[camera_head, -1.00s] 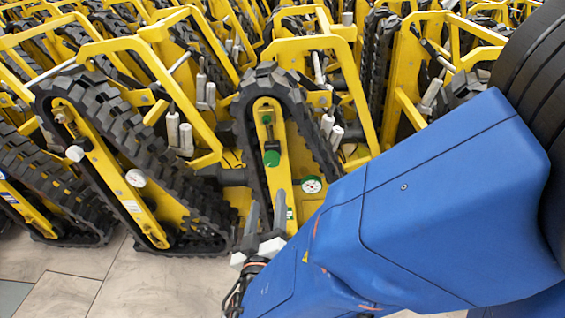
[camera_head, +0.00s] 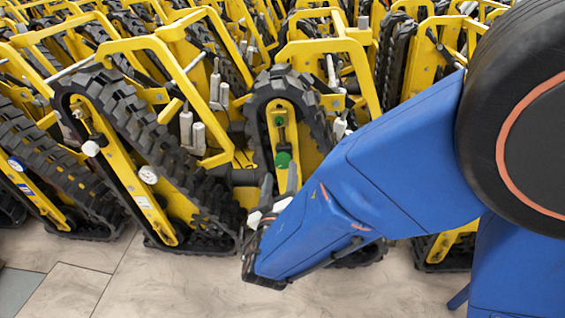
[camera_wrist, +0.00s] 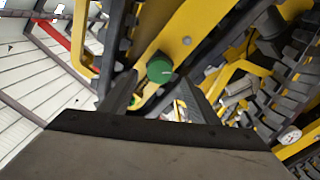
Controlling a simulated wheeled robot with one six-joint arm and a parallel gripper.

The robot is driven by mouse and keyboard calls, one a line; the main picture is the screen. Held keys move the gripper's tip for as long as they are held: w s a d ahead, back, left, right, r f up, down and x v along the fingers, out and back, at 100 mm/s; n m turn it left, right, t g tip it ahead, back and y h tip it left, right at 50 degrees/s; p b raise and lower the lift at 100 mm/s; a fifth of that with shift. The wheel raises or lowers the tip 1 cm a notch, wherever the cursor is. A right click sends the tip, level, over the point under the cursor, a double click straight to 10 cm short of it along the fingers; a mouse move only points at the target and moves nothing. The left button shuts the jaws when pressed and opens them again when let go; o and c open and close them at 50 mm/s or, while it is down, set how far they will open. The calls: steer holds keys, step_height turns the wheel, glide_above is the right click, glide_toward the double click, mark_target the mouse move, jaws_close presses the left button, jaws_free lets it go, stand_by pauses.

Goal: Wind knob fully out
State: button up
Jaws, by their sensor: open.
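The green knob (camera_head: 283,159) sits on the yellow plate (camera_head: 275,115) inside a black track loop, in the head view. In the wrist view the green knob (camera_wrist: 159,70) shows as a round disc beyond the gap between my fingers. My gripper (camera_head: 279,182) is open, with its grey fingers just below the knob in the head view. In the wrist view my gripper (camera_wrist: 158,84) has a finger on either side of the knob's line. The fingers look apart from the knob. How far the knob is wound out cannot be told.
Tracked carriers with yellow frames (camera_head: 165,47) and black tracks (camera_head: 130,115) stand packed close on both sides and behind. White knobs (camera_head: 91,148) and a round gauge (camera_head: 149,174) sit on the carrier to the left. Tiled floor (camera_head: 170,285) is clear in front.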

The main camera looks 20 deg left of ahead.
mark_target(282, 163)
steer(key=shift+x, duration=3.15)
steer(key=c, duration=1)
